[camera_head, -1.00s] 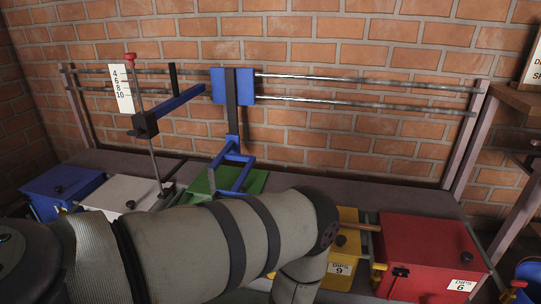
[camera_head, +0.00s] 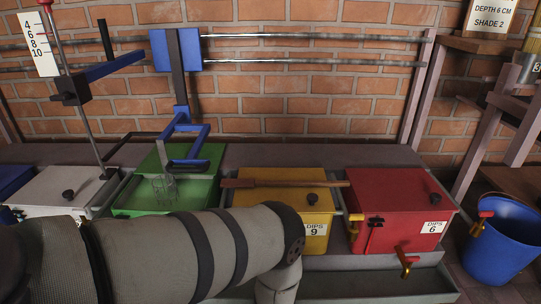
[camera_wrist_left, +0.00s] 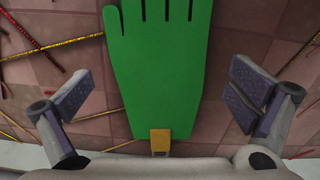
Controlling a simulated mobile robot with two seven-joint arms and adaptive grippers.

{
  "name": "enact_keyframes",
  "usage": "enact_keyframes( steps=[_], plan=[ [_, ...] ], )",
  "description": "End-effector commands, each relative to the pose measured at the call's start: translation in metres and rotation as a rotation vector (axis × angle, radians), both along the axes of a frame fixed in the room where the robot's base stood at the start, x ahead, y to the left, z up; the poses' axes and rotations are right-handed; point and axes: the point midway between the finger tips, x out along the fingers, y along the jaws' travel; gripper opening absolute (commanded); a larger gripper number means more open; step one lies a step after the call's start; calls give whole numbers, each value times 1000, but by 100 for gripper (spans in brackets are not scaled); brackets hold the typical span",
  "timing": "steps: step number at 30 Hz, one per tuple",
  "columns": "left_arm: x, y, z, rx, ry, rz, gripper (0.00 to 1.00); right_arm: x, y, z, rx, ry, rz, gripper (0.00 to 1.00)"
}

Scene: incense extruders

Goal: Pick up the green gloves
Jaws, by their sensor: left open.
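A flat green glove (camera_wrist_left: 165,65) lies spread out in the left wrist view, its fingers toward the top edge. Only this one glove shape shows, and part of it runs out of the frame. A small yellow block (camera_wrist_left: 160,141) sits at its near end. My left gripper (camera_wrist_left: 165,100) is open, with one finger to each side of the glove and neither visibly touching it. In the head view my left arm crosses the lower left, and its gripper is out of frame. The glove is not visible there. My right gripper is in neither view.
On the bench are a white box (camera_head: 55,190), an open green box (camera_head: 140,200), a yellow box (camera_head: 262,201) and a red box (camera_head: 390,200) with taps. A blue bucket (camera_head: 500,250) stands at right. Thin coloured sticks (camera_wrist_left: 60,46) lie on the tiled floor.

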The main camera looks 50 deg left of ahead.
Motion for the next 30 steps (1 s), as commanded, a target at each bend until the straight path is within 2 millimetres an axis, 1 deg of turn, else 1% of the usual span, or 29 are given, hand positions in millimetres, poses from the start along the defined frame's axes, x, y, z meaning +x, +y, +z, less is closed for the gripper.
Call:
enact_keyframes(
  steps=[1, 3, 5, 10, 15, 24, 26, 29, 30],
  plan=[
    [-1, -2, -17, 0, 4, -1, 100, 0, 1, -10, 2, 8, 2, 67],
    [-2, -1, -29, 1, 4, 1, 100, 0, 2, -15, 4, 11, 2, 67],
    [-1, -1, -33, 0, 2, 1, 100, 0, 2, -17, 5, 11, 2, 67],
    [0, -1, -30, 0, 0, 1, 100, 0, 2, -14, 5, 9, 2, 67],
    [0, -1, -30, 0, 0, 1, 62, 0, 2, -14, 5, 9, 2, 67],
    [0, -1, -28, 0, 0, 0, 61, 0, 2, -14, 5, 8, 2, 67],
    [0, -1, -24, 0, 0, 1, 61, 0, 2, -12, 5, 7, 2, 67],
    [0, -1, -10, 0, -1, 0, 61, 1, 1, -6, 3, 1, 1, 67],
    [1, -1, -1, 0, -4, 0, 51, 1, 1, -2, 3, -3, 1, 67]
  ],
)
